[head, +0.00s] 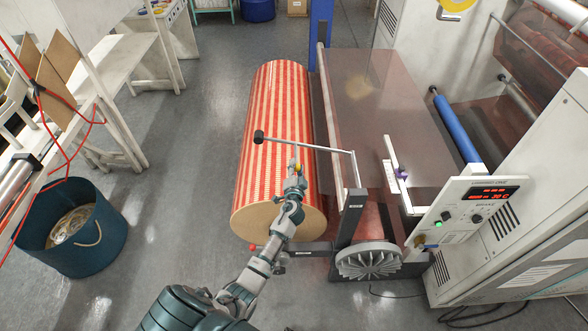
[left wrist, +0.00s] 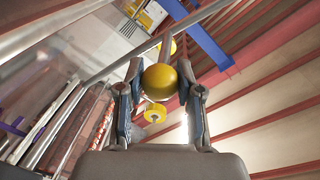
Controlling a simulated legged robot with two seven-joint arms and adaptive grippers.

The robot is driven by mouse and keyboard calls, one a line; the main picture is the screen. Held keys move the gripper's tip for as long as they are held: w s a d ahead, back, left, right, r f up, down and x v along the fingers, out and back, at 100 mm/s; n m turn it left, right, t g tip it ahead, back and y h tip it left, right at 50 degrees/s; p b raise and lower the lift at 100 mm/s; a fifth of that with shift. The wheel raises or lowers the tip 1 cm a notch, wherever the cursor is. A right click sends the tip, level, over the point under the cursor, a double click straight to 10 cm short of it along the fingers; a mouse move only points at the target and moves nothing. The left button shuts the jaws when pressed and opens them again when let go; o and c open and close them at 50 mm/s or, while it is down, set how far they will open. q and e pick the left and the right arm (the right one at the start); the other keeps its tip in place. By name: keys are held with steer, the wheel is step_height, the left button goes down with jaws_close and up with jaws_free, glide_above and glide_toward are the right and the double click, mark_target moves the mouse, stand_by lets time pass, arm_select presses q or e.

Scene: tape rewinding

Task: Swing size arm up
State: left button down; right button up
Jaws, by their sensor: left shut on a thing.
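The light metal arm with a black end (head: 305,144) extends left from the machine's upright post, over the striped roll. I take it to be the size arm; it lies nearly level. My left gripper (head: 296,168) is just below this arm in the head view, in front of the roll. In the left wrist view its two fingers are closed around a yellow ball (left wrist: 160,82). Only a little yellow shows at the fingertips in the head view, so how the ball joins the machine cannot be told. My right gripper is in neither view.
The red and cream striped roll (head: 270,100) lies beside the rewinder's brown panel (head: 375,85). A control box (head: 470,215) with a red display stands at right, near a grey finned wheel (head: 369,262). A teal bin (head: 95,235) stands at left. Floor between bin and roll is clear.

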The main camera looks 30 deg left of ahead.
arm_select(q)
steer(key=shift+w+d+r+m+p, duration=0.15)
steer(key=shift+d+r+m+p, duration=0.1)
steer(key=shift+r+p, duration=0.3)
steer(key=shift+w+d+r+m+p, duration=0.1)
steer(key=shift+r+m+p, duration=0.2)
steer(key=shift+r, duration=0.35)
steer(key=c, duration=0.7)
jaws_free()
steer(key=shift+r, duration=0.1)
steer(key=shift+w+d, duration=0.1)
steer(key=shift+d, duration=0.1)
steer(key=v, duration=1.2)
steer(key=shift+w, duration=0.1)
